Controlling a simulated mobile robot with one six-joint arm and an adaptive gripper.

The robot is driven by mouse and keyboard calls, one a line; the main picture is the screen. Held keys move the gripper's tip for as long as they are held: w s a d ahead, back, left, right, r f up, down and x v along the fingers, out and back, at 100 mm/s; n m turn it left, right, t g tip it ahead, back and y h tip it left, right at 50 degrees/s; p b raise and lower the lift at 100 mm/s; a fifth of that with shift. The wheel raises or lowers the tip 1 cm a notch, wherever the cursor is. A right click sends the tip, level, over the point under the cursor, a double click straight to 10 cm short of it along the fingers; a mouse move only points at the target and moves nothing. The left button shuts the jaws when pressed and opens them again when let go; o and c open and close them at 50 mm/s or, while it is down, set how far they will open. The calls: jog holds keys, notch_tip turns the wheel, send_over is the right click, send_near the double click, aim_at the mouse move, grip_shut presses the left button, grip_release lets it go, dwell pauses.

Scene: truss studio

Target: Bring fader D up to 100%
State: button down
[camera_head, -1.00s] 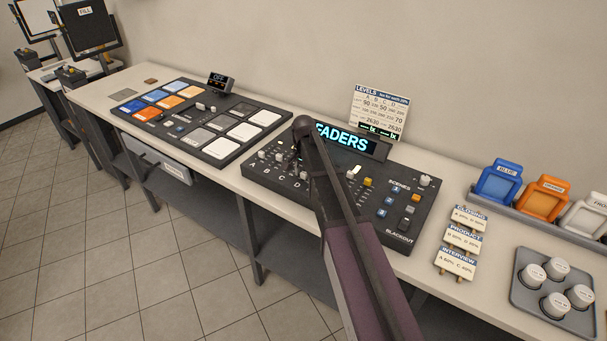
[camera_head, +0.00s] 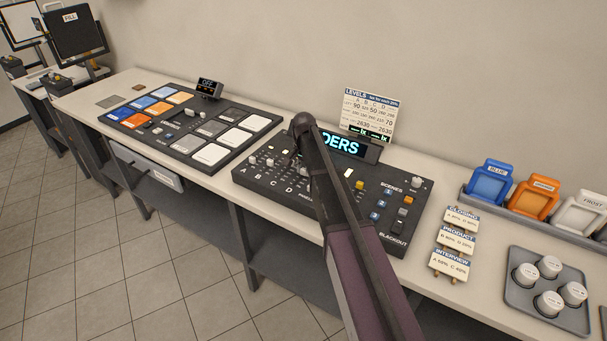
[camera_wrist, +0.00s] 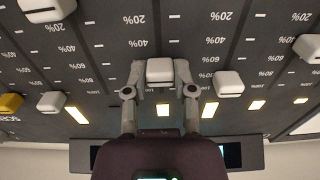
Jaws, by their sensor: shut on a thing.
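The fader console (camera_head: 340,222) stands on the counter, with letters A to D along its front left edge. In the wrist view my gripper (camera_wrist: 160,68) is shut on a white fader cap (camera_wrist: 160,71), one finger on each side. By its place in the row this seems to be fader D; its letter is outside the wrist view. The cap sits around the 60% to 80% marks, short of the 100 mark (camera_wrist: 150,88). A neighbouring white cap (camera_wrist: 229,84) stands to the right. In the head view my arm hides part of the fader row.
Other caps are close by: a white one (camera_wrist: 52,102) and a yellow one (camera_wrist: 12,103) at left, another white one (camera_wrist: 308,47) at right. A levels card (camera_head: 369,115) stands behind the console. A pad panel (camera_head: 190,130) lies to its left, scene cards (camera_head: 456,240) to its right.

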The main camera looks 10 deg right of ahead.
jog(key=w+d, duration=0.3)
jog(key=shift+w, duration=0.15)
jog(key=shift+c, duration=2.2)
grip_release()
jog(key=shift+a+r, duration=0.1)
